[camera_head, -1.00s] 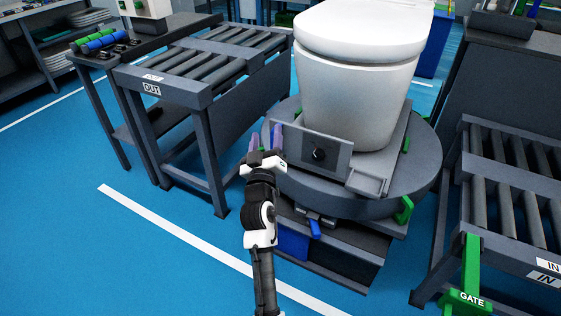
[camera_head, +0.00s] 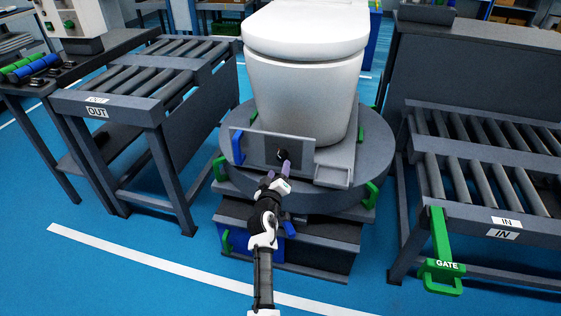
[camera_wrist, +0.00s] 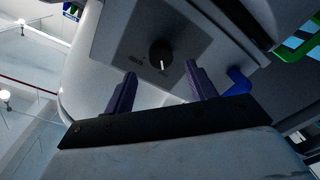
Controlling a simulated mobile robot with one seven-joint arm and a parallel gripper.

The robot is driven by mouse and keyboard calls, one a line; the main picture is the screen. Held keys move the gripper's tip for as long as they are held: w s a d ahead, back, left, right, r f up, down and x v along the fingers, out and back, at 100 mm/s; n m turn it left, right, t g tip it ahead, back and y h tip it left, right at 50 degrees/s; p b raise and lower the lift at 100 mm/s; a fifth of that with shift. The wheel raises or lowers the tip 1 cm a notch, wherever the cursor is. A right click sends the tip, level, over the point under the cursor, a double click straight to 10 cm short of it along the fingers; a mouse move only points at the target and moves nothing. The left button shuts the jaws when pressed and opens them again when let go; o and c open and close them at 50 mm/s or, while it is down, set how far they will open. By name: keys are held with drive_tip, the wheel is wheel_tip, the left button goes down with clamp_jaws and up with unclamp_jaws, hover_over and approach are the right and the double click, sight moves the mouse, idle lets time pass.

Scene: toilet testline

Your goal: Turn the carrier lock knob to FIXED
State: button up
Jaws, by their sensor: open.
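The carrier lock knob (camera_head: 283,154) is a round black knob on the grey front plate (camera_head: 254,149) of the carrier under the white toilet (camera_head: 306,88). In the wrist view the knob (camera_wrist: 160,55) shows a white pointer line toward the bottom of the picture; the labels beside it are too small to read. My gripper (camera_head: 278,174) is open and empty, just in front of and below the knob. In the wrist view its two purple fingers (camera_wrist: 161,90) stand apart, with the knob beyond their tips and between them. I see no contact.
The carrier sits on a round grey turntable (camera_head: 378,150) with green handles (camera_head: 371,194). The OUT roller conveyor (camera_head: 150,80) stands at the left, the IN conveyor (camera_head: 490,180) with a green gate (camera_head: 441,255) at the right. A blue lever (camera_head: 237,145) is at the plate's left end.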

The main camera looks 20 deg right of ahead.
sight(282, 159)
drive_tip(key=shift+b+x, duration=0.45)
drive_tip(key=shift+x, duration=2.35)
drive_tip(key=c, duration=1)
